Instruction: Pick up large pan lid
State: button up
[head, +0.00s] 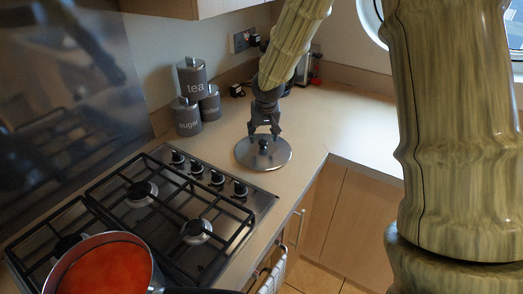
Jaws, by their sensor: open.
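The large pan lid (277,157) is a round, shiny metal disc with a dark knob (263,144) at its centre. It lies flat on the pale countertop, to the right of the gas hob. My gripper (264,135) is open and points down over the lid, with its dark fingers close around or just above the knob. I cannot tell whether the fingers touch the knob.
The gas hob (165,205) with black grates and several knobs is to the left. A pan of red sauce (105,268) is at the front left. Grey canisters (187,117) stand behind the lid, left. Clear countertop (345,120) extends right.

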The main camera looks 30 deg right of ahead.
aim_at(263, 142)
jog(key=shift+s+d, duration=0.1)
jog(key=shift+s, duration=0.3)
jog(key=shift+f+p, duration=0.1)
jog(key=shift+p, duration=0.3)
jog(key=x, duration=0.3)
jog(key=shift+w+f+p, duration=0.2)
jog(key=shift+w+p, duration=0.1)
jog(key=shift+w, duration=0.05)
jog(key=shift+s+f, duration=0.1)
jog(key=shift+f, duration=0.15)
jog(key=shift+f, duration=0.15)
grip_shut()
